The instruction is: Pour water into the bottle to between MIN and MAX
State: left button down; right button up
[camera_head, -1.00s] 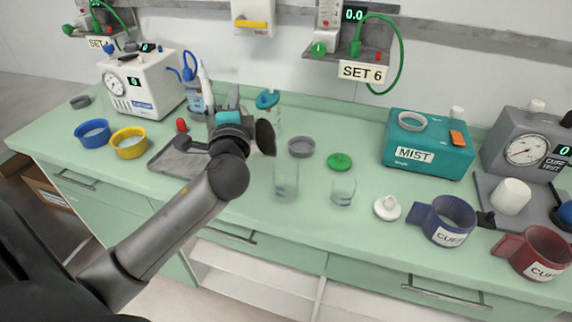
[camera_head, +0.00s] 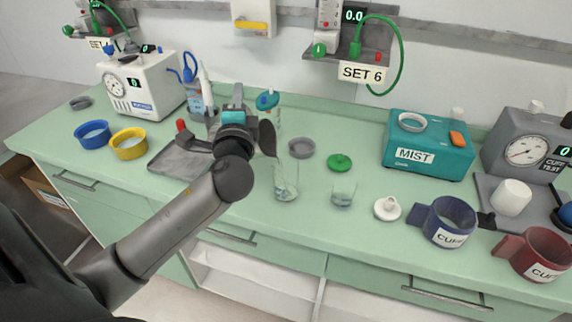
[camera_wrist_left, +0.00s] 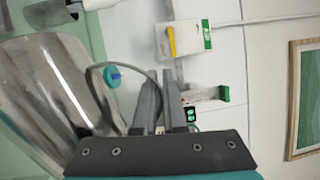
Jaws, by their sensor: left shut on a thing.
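A tall clear bottle (camera_head: 286,182) stands upright on the counter, with a shorter clear beaker (camera_head: 343,194) to its right. Marks or liquid low in both are too small to read. My left gripper (camera_head: 235,98) is left of and above the tall bottle. It is shut on the looped handle of a shiny grey jug (camera_wrist_left: 45,90), as the left wrist view shows (camera_wrist_left: 161,100). In the head view the jug's dark open mouth (camera_head: 267,138) faces right, tilted, close to the tall bottle's rim and apart from it. No stream of water can be made out. My right gripper is not in view.
A grey lid (camera_head: 301,148), green lid (camera_head: 340,162) and white lid (camera_head: 388,208) lie around the bottle. A blue-capped bottle (camera_head: 268,100) stands behind. A metal tray (camera_head: 175,158) is at left, the MIST box (camera_head: 428,145) and cuffs (camera_head: 445,218) at right.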

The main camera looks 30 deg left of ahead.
pick_arm(q)
jog(key=shift+w+d+r+m, duration=0.15)
jog(key=shift+d+r+m, duration=0.3)
jog(key=shift+d+m, duration=0.1)
dwell(2.0)
jog(key=shift+s+a+f+n+g+p, duration=0.2)
jog(key=shift+a+f+n, duration=0.15)
jog(key=shift+a+n, duration=0.3)
jog(key=shift+s+a+f+n+g+p, duration=0.2)
jog(key=shift+a+f+n, duration=0.15)
jog(key=shift+a+n, duration=0.25)
jog(key=shift+a+r+p, duration=0.1)
jog(key=shift+a+p, duration=0.1)
jog(key=shift+p, duration=0.1)
jog(key=shift+a+n+p, duration=0.35)
jog(key=shift+n+p, duration=0.15)
jog(key=shift+n, duration=0.2)
jog(key=shift+s+a+f+n+g+h, duration=0.1)
jog(key=shift+a+f+n+g+h, duration=0.2)
jog(key=shift+f, duration=0.25)
jog(key=shift+s+a+f+n+g+h, duration=0.1)
jog(key=shift+a+f+n+h, duration=0.15)
jog(key=shift+f+n, duration=0.2)
jog(key=shift+a+f, duration=0.1)
